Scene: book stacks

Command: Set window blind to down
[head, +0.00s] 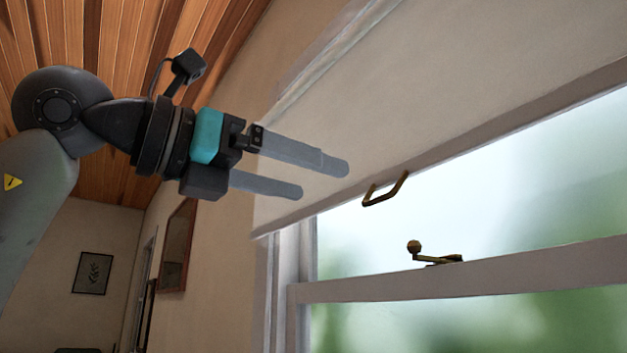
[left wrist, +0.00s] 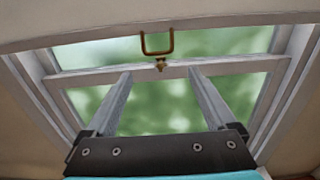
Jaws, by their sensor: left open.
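The window blind (head: 450,90) is a pale sheet covering the upper part of the window, its lower edge well above the sill. A bronze pull handle (head: 385,190) hangs from that edge. My left gripper (head: 325,178) is open and empty, with its fingers pointing toward the handle from the left and apart from it. In the left wrist view the handle (left wrist: 157,43) is ahead of the left gripper (left wrist: 160,75), beyond the gap between the fingertips, and the blind's edge (left wrist: 90,30) runs across the top. My right gripper is not in view.
A brass window latch (head: 436,254) sits on the window's middle rail (head: 480,275), below the handle. Framed pictures (head: 93,272) hang on the walls at left. The space between my left fingers and the handle looks clear.

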